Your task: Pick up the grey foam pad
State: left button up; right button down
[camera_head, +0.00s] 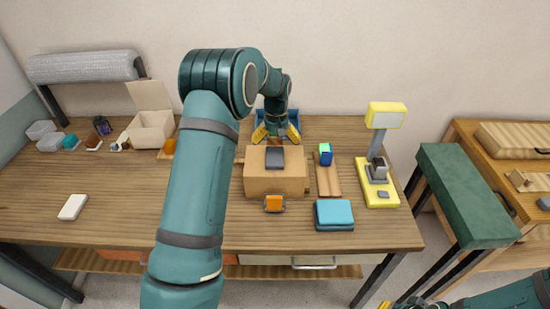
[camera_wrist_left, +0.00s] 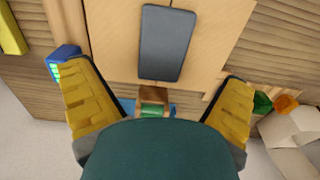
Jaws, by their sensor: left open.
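The grey foam pad (camera_head: 275,158), a dark flat rounded rectangle, lies on top of a closed cardboard box (camera_head: 258,182) in the middle of the table. It also shows in the left wrist view (camera_wrist_left: 166,43), lengthwise between my fingers. My left gripper (camera_head: 276,134) is open and empty, with yellow fingers spread wide, at the back side of the box. In the left wrist view the gripper (camera_wrist_left: 160,76) has one finger on each side, clear of the pad. My right gripper (camera_head: 408,304) shows only partly at the bottom edge; its jaws are unclear.
A blue bin (camera_head: 293,117) stands behind the box, partly hidden by my gripper. A blue block (camera_head: 325,158) on a wooden board (camera_head: 328,184) and a yellow device (camera_head: 381,196) stand right. A teal folded cloth (camera_head: 334,214) and an orange item (camera_head: 273,203) lie in front.

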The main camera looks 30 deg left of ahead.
aim_at(275, 156)
pick_arm(q)
jog(key=shift+a+f, duration=0.15)
jog(key=shift+f, duration=1.5)
jog(key=shift+a+f, duration=0.15)
jog(key=shift+f, duration=1.45)
jog(key=c, duration=1)
